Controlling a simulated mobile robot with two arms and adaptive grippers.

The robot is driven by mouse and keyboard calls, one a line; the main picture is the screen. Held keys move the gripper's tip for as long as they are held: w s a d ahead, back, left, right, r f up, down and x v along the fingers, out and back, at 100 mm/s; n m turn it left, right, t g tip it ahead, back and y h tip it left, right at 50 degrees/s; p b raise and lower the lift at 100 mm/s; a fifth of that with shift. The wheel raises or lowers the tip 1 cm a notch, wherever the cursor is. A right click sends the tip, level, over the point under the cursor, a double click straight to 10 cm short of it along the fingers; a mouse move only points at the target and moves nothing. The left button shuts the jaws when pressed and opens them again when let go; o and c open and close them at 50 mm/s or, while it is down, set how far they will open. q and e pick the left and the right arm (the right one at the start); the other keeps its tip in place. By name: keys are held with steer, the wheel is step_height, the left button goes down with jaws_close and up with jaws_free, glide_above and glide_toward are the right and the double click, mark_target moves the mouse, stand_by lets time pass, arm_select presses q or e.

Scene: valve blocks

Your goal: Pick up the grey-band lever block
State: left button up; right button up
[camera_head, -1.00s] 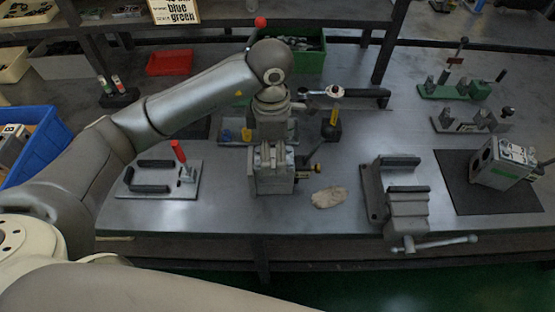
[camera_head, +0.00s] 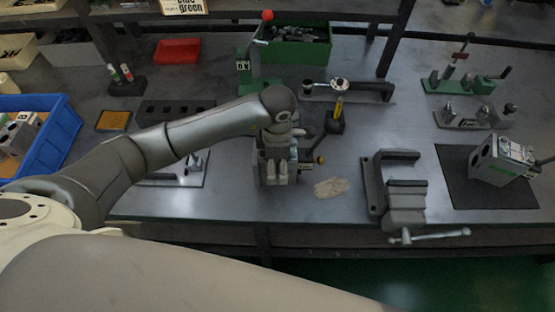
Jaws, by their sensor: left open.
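A grey valve block (camera_head: 291,172) stands upright near the table's front edge, left of the middle. A small lever with a dark knob (camera_head: 320,160) and a brass part stick out on its right side. My left gripper (camera_head: 277,178) points down over this block, with its open fingers in front of and over it. They hide most of the block, so I cannot see a grey band or tell whether the fingers touch it. My right gripper is not in view.
A light rag (camera_head: 331,187) lies just right of the block, and a grey vise (camera_head: 405,200) stands further right. Another block (camera_head: 502,160) with a green label rests on a dark mat (camera_head: 455,185). A blue crate (camera_head: 62,150) is at left.

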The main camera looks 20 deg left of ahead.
arm_select(q)
jaws_close()
steer(key=shift+w+r, duration=0.1)
stand_by(0.5)
